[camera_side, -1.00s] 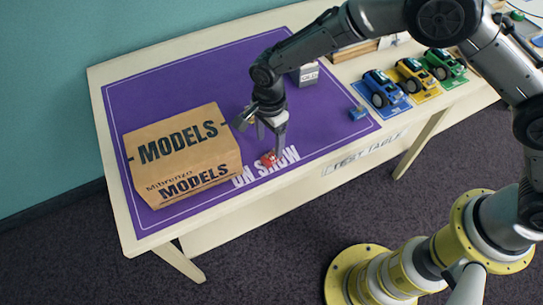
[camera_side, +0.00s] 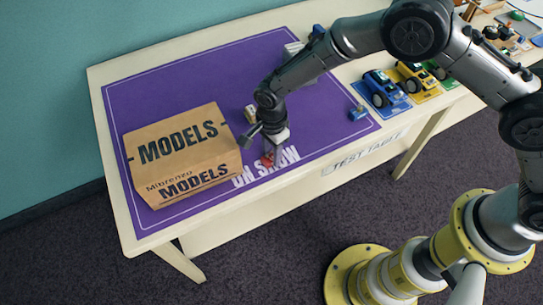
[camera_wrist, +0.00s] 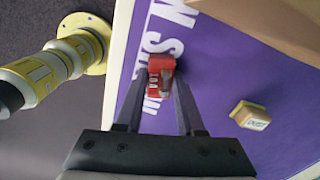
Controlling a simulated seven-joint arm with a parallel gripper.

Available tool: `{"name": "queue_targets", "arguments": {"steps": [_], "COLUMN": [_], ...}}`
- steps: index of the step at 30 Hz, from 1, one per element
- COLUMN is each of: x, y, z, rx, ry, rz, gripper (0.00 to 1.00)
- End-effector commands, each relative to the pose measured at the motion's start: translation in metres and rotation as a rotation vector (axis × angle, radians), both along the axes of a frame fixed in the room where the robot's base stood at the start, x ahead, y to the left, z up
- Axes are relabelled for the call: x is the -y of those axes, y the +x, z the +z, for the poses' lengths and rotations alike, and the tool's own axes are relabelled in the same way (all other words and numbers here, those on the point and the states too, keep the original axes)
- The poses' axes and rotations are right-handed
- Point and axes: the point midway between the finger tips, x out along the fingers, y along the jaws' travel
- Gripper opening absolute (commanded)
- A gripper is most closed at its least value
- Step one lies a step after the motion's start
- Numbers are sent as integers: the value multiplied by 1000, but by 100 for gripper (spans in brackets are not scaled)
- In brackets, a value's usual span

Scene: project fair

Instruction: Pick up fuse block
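A small red block with pale lettering on its side, which I take for the fuse block, is low on the purple mat by the white "ON SHOW" lettering; it shows in the side view (camera_side: 267,160) and in the wrist view (camera_wrist: 160,78). My gripper (camera_side: 268,155) points down over it. In the wrist view my gripper's fingers (camera_wrist: 160,88) stand on either side of the red block and look apart, with narrow gaps. Contact with the block cannot be made out clearly.
A large cardboard "MODELS" box (camera_side: 180,150) stands left of my gripper. A cream and yellow block (camera_wrist: 250,115) lies nearby. A small blue block (camera_side: 358,113) and toy trucks (camera_side: 385,87) are to the right. The purple mat (camera_side: 170,85) is clear at the back left.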

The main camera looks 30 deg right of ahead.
Motion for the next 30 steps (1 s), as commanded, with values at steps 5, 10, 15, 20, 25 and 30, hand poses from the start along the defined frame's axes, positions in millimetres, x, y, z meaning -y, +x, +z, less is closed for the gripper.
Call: {"name": "queue_targets", "arguments": {"steps": [5,10,15,20,25,30], "x": [0,0,0,0,-1,9], "y": [0,0,0,0,1,-14], "z": [0,1,1,7,26,53], "rx": [0,1,1,2,4,3], "ry": [0,0,0,1,2,2], "rz": [0,0,0,0,0,0], "gripper": [2,0,0,0,0,0]}}
